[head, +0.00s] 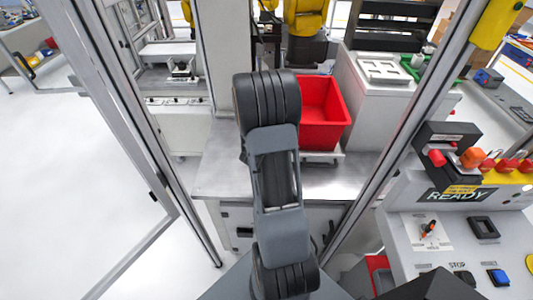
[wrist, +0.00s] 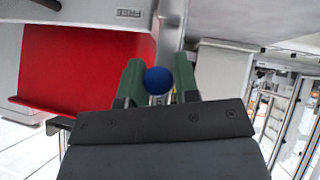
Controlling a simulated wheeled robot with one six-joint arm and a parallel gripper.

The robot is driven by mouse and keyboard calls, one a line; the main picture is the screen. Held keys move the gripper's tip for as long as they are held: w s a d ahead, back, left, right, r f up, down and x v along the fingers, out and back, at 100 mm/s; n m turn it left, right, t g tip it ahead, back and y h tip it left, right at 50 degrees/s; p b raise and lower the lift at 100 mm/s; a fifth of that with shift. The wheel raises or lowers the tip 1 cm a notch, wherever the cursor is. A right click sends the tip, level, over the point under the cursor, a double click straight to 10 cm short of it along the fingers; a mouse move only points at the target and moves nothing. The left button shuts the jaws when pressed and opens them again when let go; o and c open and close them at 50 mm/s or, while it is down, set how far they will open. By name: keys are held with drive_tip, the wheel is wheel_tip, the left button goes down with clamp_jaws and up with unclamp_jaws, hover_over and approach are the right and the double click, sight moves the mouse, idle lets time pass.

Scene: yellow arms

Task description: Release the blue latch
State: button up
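A round blue knob (wrist: 158,80), taken as the blue latch's handle, is in the middle of the wrist view. The green fingers of my gripper (wrist: 160,70) stand on both sides of it, and the knob fills the gap between them. They look shut on it, with the knob slightly back from the fingertips. A grey post (wrist: 171,22) rises behind the knob. A grey plate with the word FREE (wrist: 130,13) is at the upper left, upside down. In the head view my dark arm stretches forward and hides the gripper; I see no latch there.
In the head view a red bin (head: 322,112) stands on the metal table (head: 222,165), right of my arm. Metal door frames stand at the left and right. A control panel (head: 440,250) with a READY sign is at the lower right. Open floor (head: 80,190) lies at the left.

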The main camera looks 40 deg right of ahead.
drive_tip(key=shift+o, duration=1.4)
drive_tip(key=shift+d, duration=0.1)
drive_tip(key=shift+o, duration=0.6)
drive_tip(key=b+v, duration=0.2)
drive_tip(key=v, duration=1.1)
drive_tip(key=shift+a, duration=0.4)
drive_tip(key=shift+s+r, duration=0.1)
drive_tip(key=shift+r, duration=0.1)
